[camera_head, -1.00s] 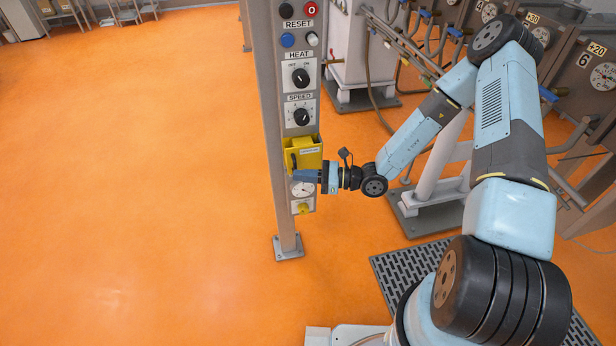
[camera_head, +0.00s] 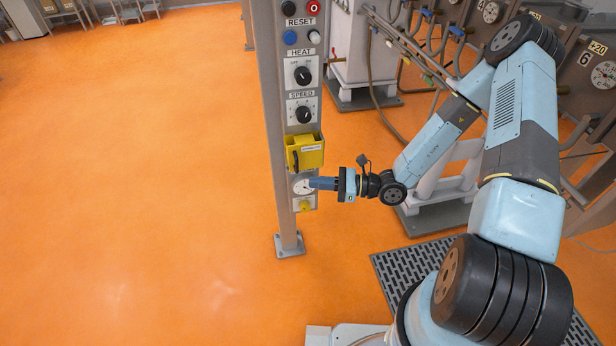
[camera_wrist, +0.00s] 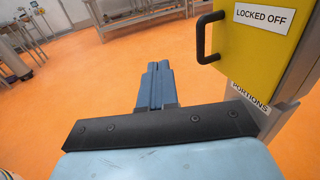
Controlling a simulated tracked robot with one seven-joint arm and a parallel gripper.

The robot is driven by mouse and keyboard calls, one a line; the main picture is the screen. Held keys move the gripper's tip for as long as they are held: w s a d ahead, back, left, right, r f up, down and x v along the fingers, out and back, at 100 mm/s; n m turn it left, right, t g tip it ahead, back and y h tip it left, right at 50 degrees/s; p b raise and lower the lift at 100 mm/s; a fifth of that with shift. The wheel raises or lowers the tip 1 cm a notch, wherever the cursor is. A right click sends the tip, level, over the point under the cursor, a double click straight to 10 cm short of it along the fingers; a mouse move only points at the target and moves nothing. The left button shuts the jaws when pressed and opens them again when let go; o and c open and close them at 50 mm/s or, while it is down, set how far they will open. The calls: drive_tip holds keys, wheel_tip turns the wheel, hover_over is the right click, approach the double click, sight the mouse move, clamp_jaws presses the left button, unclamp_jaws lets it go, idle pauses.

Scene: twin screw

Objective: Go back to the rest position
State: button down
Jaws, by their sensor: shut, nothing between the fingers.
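My gripper (camera_head: 312,183) is shut and empty, in front of the lower part of the control post (camera_head: 279,150). It points left and overlaps the round dial below the yellow cover in the head view. I cannot tell whether it touches the panel. In the wrist view my shut fingers (camera_wrist: 156,86) show blue, side by side, with orange floor beyond them. The yellow box (camera_head: 305,153) with a black handle sits just above my gripper. In the wrist view this yellow box (camera_wrist: 257,50) is at the upper right and bears the label "LOCKED OFF".
Above the yellow box are the SPEED knob (camera_head: 303,115), the HEAT knob (camera_head: 302,75) and several buttons. A yellow knob (camera_head: 304,206) sits below the dial. Grey machines with pipes stand at the right. The orange floor (camera_head: 140,190) at left is clear.

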drive_tip(key=s+d, duration=0.5)
drive_tip(key=d, duration=0.1)
drive_tip(key=shift+d, duration=0.15)
drive_tip(key=shift+r, duration=0.15)
drive_tip(key=s+d+r+n+t+h, duration=0.1)
drive_tip(key=s+d+r+n+h, duration=0.2)
drive_tip(key=r, duration=1.1)
drive_tip(key=s+d+r+n+t+h, duration=0.2)
drive_tip(key=s+d+r+n+h, duration=0.2)
drive_tip(key=d+r+n+h, duration=0.5)
drive_tip(key=s+d+r+n+t+h, duration=0.2)
drive_tip(key=s+d+r+n+h, duration=0.2)
drive_tip(key=r, duration=1.4)
drive_tip(key=shift+s+d+r+n+h, duration=0.3)
drive_tip(key=shift+d+n+h, duration=0.6)
drive_tip(key=shift+d+n, duration=0.35)
